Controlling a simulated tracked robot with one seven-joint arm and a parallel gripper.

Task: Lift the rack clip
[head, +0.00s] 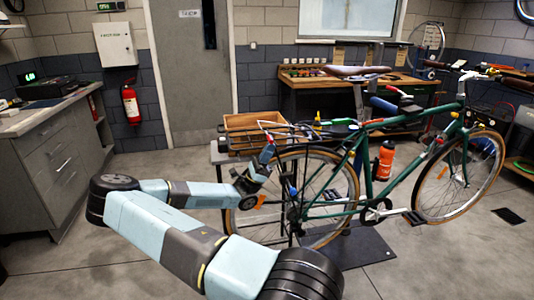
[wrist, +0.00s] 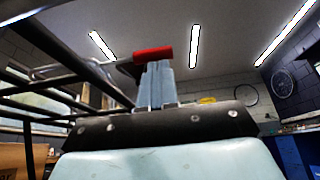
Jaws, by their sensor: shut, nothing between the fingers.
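The rack clip shows in the wrist view as a bent silver wire with a red grip (wrist: 153,54). The red grip lies across the tips of my gripper (wrist: 156,68), at the top of its two blue-grey fingers. The fingers stand close together and hold nothing. I cannot tell whether they touch the grip. In the head view my gripper (head: 267,155) is at the rear rack, above the back wheel of the green bicycle (head: 376,170). The clip is small and partly hidden there. The black rack bars (wrist: 75,55) run along the left of the wrist view.
A wooden crate (head: 252,122) stands just behind the rack. The bike's saddle (head: 356,71) and an orange bottle (head: 385,160) are to the right of my gripper. A grey cabinet (head: 50,155) stands at the left. The floor between it and the bike is largely clear.

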